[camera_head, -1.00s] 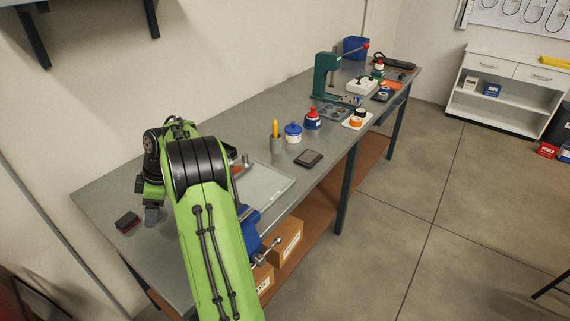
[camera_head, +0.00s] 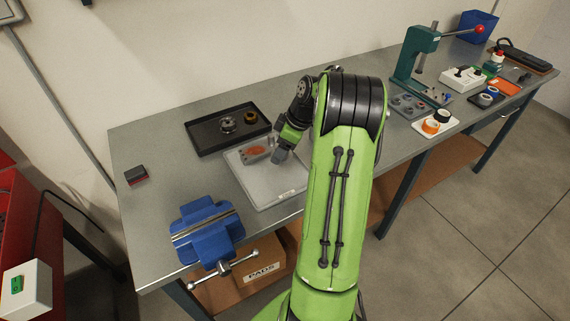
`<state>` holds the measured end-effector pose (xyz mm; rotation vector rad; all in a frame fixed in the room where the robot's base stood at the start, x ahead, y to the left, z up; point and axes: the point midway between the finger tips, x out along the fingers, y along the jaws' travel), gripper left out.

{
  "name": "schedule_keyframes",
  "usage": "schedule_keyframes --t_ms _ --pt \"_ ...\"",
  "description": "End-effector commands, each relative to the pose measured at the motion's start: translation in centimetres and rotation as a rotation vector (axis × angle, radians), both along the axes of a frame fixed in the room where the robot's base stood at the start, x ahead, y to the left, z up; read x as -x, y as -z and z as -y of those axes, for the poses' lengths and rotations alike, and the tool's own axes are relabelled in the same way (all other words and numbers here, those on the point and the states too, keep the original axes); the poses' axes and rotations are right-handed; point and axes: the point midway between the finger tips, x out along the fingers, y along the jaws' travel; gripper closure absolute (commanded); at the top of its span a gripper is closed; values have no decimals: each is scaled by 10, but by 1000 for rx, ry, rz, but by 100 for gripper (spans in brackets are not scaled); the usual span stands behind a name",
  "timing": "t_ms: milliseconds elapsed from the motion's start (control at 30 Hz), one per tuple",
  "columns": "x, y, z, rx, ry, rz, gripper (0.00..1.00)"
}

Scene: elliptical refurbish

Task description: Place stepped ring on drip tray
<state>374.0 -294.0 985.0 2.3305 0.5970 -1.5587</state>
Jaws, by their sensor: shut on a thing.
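My gripper (camera_head: 279,157) points down over the back right part of a pale grey flat tray (camera_head: 284,187). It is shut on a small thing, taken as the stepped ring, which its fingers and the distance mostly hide. A black rimmed tray (camera_head: 203,149), which looks like the drip tray, lies just behind and left of my gripper. It holds a silvery round part (camera_head: 228,124) and a brass-coloured ring (camera_head: 250,117). I cannot tell whether the held thing touches the pale tray.
An orange piece (camera_head: 256,150) lies on the pale tray beside a grey metal part. A blue vise (camera_head: 206,230) is at the front edge. A dark red-edged block (camera_head: 136,175) lies far left. A green press (camera_head: 413,62) stands right.

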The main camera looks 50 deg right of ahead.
Motion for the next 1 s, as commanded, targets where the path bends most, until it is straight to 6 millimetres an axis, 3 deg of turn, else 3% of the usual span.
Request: schedule_keyframes --t_ms 300,667,700,867,1000 --pt "0 61 0 0 -1 0 82" --pt "0 66 0 2 -1 1 82" --pt "0 67 0 1 -1 1 34" --pt "0 66 0 2 0 1 10" --pt "0 66 0 2 0 1 10"
